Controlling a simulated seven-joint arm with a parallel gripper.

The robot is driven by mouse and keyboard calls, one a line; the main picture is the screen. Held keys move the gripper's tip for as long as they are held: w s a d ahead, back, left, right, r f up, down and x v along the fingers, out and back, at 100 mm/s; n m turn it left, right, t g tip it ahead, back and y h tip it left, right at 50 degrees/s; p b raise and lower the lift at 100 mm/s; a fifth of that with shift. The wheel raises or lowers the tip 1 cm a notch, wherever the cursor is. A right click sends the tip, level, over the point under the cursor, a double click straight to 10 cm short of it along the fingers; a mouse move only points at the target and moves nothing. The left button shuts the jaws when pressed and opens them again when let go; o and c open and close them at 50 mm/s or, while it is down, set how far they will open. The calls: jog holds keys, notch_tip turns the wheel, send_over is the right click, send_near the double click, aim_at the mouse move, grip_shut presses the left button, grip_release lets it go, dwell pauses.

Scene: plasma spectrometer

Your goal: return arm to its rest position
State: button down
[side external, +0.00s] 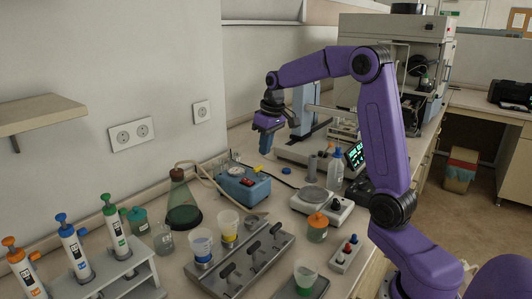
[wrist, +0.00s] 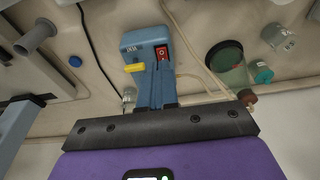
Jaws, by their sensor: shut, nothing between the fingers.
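My gripper (side external: 265,152) hangs from my purple arm, pointing down, with its fingers shut and empty. In the side view it is above the bench, over the area behind the blue pump box (side external: 243,184). In the wrist view the closed blue fingers (wrist: 157,70) overlap the blue box (wrist: 146,42), which has a red switch. The fingers hide part of that box. The side view shows clear air between the gripper and the bench things.
A conical flask (side external: 183,205) with a tube stands left of the pump box. A balance (side external: 320,203), orange-capped jar (side external: 317,226) and funnel rack (side external: 240,262) crowd the bench. Pipettes (side external: 72,243) stand front left. A large instrument (side external: 405,62) stands at the back.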

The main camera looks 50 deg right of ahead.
jog(key=s+a+f+n+g, duration=0.1)
jog(key=s+a+n, duration=0.2)
jog(key=s+a, duration=0.5)
jog(key=s+a+f+n, duration=0.1)
jog(key=s+a+n, duration=0.2)
jog(key=s+a, duration=0.5)
jog(key=s+a+f+n, duration=0.2)
jog(key=s+n, duration=0.1)
jog(key=s, duration=0.6)
jog(key=s+a+f+n+g, duration=0.1)
jog(key=s+a+f+n, duration=0.1)
jog(key=s, duration=0.6)
jog(key=shift+s+n, duration=0.35)
jog(key=shift+n, duration=0.45)
